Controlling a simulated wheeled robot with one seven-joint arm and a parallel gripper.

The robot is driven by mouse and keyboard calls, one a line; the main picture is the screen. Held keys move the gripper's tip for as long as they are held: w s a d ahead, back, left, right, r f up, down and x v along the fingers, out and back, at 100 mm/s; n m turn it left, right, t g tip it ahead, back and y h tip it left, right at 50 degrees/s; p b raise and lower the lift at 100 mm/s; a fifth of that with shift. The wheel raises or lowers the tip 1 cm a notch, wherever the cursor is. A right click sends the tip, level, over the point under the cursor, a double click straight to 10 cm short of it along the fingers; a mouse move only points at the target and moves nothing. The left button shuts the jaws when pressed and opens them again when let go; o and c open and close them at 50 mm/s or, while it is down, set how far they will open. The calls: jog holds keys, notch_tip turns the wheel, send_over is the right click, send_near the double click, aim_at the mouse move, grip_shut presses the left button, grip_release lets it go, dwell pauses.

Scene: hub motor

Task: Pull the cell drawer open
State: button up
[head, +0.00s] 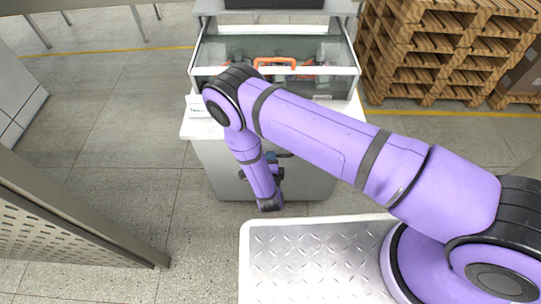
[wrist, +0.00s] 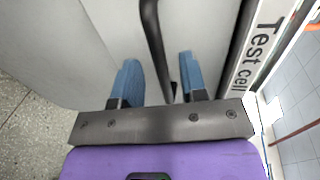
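The cell drawer (head: 305,183) is the pale front of the cabinet under the glass-walled cell, and it looks closed. In the wrist view the pale drawer front (wrist: 215,35) fills much of the picture. Its dark bar handle (wrist: 153,40) runs down between the two blue fingers of my gripper (wrist: 158,78). The fingers stand apart with gaps on both sides of the bar, so my gripper is open around the handle without visible grip. In the head view my gripper (head: 272,157) is at the drawer front, partly hidden by my wrist.
The glass cell (head: 210,55) above holds a part with an orange handle (head: 275,63). A "Test cell" label (wrist: 258,45) is beside the drawer front. Wooden pallets (head: 440,50) stand at right, a perforated panel (head: 60,225) at left. Floor left of the cabinet is clear.

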jog(key=shift+x, duration=1.35)
grip_shut()
